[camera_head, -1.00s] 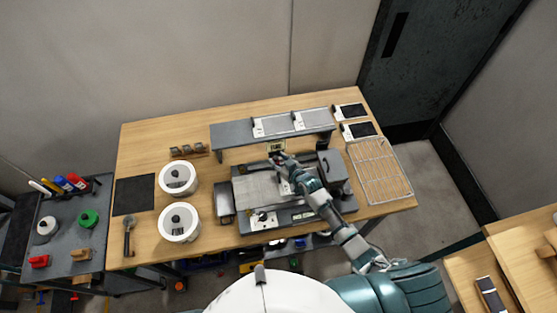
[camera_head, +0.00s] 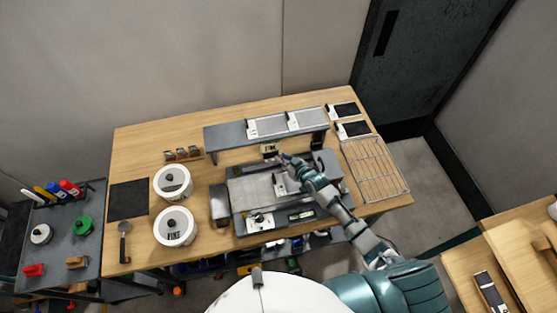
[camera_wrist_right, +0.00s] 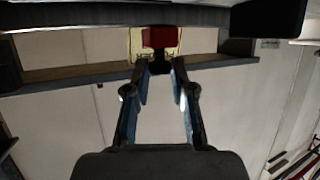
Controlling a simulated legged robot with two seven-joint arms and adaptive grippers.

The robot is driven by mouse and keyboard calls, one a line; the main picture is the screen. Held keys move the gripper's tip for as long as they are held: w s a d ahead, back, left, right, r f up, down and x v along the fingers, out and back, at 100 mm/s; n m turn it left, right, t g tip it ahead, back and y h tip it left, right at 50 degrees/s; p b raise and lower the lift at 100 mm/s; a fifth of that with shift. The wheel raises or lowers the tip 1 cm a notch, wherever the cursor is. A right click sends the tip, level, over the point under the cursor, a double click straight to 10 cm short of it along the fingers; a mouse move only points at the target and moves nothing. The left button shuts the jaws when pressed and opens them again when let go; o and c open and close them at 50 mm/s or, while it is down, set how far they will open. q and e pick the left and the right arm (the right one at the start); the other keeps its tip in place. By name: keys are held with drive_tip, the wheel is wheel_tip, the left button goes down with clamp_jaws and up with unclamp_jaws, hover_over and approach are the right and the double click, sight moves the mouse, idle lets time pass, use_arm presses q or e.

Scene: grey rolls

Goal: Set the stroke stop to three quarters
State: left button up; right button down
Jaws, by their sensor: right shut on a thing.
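My right gripper (camera_head: 285,157) is at the back edge of the grey flat-bed machine (camera_head: 250,190), in front of the raised shelf. In the right wrist view its fingers (camera_wrist_right: 160,66) close around a small dark piece with a red block (camera_wrist_right: 158,38) on it. This may be the stroke stop; its scale and exact setting are not readable. A yellowish card (camera_head: 269,150) stands just left of the gripper and shows behind the red block in the wrist view. My left gripper is not in view.
A grey shelf (camera_head: 225,140) spans behind the machine. Two white tubs (camera_head: 175,226) stand to its left. A wire rack (camera_head: 375,168) lies to the right. A dark mat (camera_head: 128,198) and a brush-like tool (camera_head: 124,240) lie at the left of the table.

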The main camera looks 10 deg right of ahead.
drive_tip(key=c, duration=1)
unclamp_jaws()
drive_tip(key=v, duration=1.2)
drive_tip(key=shift+d+f, duration=0.15)
